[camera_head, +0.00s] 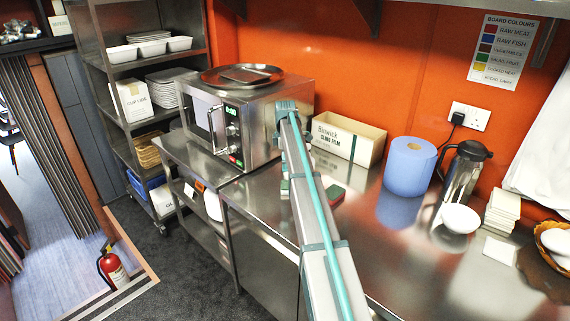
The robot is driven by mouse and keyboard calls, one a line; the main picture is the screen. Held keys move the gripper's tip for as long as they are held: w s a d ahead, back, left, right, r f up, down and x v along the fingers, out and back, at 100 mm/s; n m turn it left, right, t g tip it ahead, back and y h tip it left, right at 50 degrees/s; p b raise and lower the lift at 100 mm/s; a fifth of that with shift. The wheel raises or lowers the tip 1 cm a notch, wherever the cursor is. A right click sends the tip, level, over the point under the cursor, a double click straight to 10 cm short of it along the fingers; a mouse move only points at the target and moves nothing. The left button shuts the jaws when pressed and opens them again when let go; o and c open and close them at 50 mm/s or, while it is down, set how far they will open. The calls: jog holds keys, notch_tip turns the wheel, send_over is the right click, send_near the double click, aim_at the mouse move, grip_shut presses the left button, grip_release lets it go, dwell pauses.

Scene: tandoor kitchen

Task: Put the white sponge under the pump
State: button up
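A pump flask (465,171), steel with a dark top, stands on the steel counter near the wall at the right. A flat white square (500,250) lies on the counter at the right, in front of a stack of pale squares (502,209); it may be the white sponge, but I cannot tell for sure. A white bowl (460,218) sits just in front of the flask. My arm reaches up and left across the counter to beside the microwave. My gripper cannot be made out at its far end.
A blue paper roll (409,167) and a cling film box (348,138) stand along the wall. A microwave (264,130) carries a round tray (241,77). Small red and green items (333,192) lie beside my arm. A basket (548,262) is at the right edge. The counter's front right is clear.

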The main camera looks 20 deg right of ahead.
notch_tip(320, 180, up, 12)
jog(key=b, duration=0.3)
jog(key=shift+r, duration=0.2)
